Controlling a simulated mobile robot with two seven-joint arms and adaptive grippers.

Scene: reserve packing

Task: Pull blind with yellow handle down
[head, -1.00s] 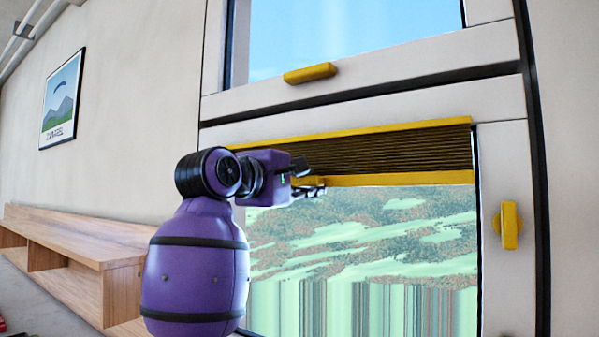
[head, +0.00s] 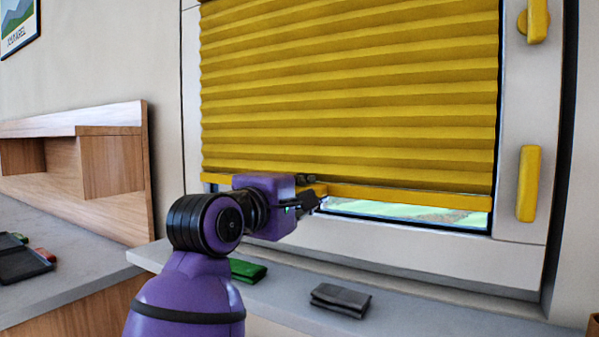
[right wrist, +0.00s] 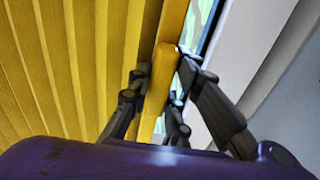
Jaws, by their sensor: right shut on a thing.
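The yellow pleated blind (head: 350,95) is drawn most of the way down over the window, its yellow bottom rail (head: 415,197) a little above the lower frame. A narrow strip of glass (head: 410,212) shows under the rail. My right gripper (head: 314,191) is at the rail's left part, shut on the yellow handle. In the right wrist view the handle (right wrist: 168,75) lies between the dark fingers (right wrist: 160,95), with the blind's pleats on the left. My left gripper is not in view.
A grey sill (head: 400,300) below the window bears a dark folded item (head: 341,299) and a green one (head: 247,271). Yellow window handles (head: 528,184) are on the right frame. A wooden shelf (head: 110,170) stands at left.

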